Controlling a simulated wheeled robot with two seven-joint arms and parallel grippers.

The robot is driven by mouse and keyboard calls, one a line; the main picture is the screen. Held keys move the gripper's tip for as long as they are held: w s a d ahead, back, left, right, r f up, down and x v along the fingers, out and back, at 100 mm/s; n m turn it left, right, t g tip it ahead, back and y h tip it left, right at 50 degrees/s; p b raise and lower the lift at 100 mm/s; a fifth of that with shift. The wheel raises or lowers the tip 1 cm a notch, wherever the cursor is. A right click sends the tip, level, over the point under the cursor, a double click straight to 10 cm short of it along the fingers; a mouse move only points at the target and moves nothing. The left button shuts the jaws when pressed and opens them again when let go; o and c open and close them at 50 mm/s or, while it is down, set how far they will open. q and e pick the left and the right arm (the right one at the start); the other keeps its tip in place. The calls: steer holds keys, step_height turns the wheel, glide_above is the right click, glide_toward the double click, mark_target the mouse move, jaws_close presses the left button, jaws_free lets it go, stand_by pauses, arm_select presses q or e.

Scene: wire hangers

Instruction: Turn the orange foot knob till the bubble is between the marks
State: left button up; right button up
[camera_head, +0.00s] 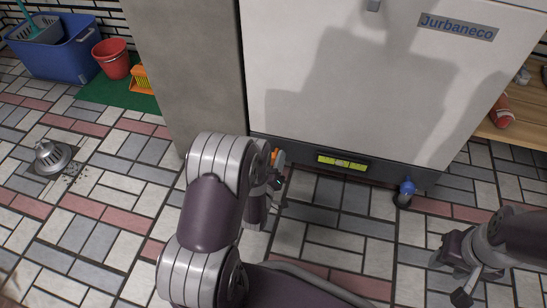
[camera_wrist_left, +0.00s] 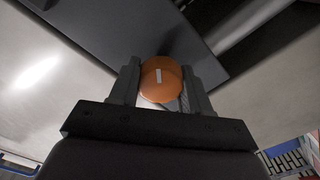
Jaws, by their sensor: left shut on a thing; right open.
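The orange foot knob (camera_head: 275,155) is at the lower left corner of the white appliance (camera_head: 330,75), mostly hidden behind my left arm in the head view. In the left wrist view the knob (camera_wrist_left: 161,82) sits between the two fingers, with an upright white stripe on its face. My left gripper (camera_wrist_left: 160,90) is shut on it. The yellow-green level vial (camera_head: 342,162) is set in the dark base strip of the appliance. Its bubble is too small to place surely against the marks. My right gripper (camera_head: 450,279) is open and empty above the floor at lower right.
A blue foot knob (camera_head: 405,190) is at the appliance's right corner. A grey pillar (camera_head: 190,75) stands left of the appliance. A floor drain (camera_head: 50,157), red bucket (camera_head: 112,59) and blue tub (camera_head: 60,50) are at left. The tiled floor in front is clear.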

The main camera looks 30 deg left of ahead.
arm_select(q)
steer(key=n+p, duration=0.1)
steer(key=n, duration=0.3)
steer(key=shift+r+n, duration=0.1)
steer(key=shift+n, duration=0.2)
steer(key=shift+n+p, duration=0.45)
steer(key=shift+n, duration=1.05)
steer(key=shift+a+n, duration=0.1)
steer(key=shift+n, duration=0.2)
steer(key=o, duration=1.1)
steer(key=shift+c, duration=0.2)
